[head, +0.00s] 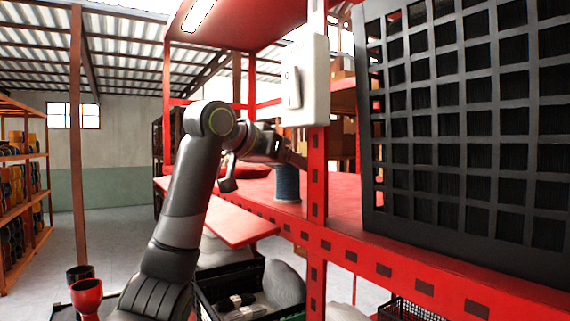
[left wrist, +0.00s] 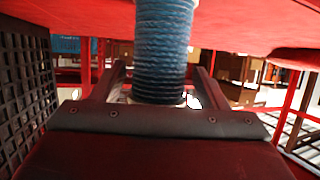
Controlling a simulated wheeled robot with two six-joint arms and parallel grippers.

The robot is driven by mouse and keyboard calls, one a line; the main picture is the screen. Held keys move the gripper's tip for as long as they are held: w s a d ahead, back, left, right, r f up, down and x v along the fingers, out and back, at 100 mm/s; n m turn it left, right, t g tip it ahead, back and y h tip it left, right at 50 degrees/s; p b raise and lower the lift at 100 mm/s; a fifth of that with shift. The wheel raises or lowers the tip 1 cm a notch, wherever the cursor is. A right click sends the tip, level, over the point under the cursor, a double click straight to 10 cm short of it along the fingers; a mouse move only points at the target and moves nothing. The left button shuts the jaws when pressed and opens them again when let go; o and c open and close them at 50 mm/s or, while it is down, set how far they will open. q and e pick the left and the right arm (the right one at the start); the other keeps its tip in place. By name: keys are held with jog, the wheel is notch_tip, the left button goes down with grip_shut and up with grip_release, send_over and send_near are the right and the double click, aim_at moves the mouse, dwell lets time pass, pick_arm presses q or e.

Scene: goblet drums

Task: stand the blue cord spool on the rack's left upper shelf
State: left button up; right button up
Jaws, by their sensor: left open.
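The blue cord spool (head: 287,184) stands upright on the red shelf surface (head: 345,205) of the rack, behind a red post in the head view. My left gripper (head: 290,160) reaches in from the left at the spool's upper part. In the left wrist view, the spool (left wrist: 163,50) shows between the two spread fingers of my left gripper (left wrist: 160,78), with its wound cord facing me. The fingers are open, and gaps show beside the spool. The red shelf lies across the top of that view. My right gripper is not in view.
A black grid panel (head: 465,120) stands on the shelf at the right. A red post (head: 317,170) with a white switch box (head: 305,82) is close to the gripper. A dark crate (head: 235,290) with grey items sits below. A red goblet drum (head: 87,297) stands at lower left.

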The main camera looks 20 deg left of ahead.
pick_arm(q)
jog(key=b+v, duration=0.5)
jog(key=v, duration=0.7)
jog(key=shift+b, duration=0.3)
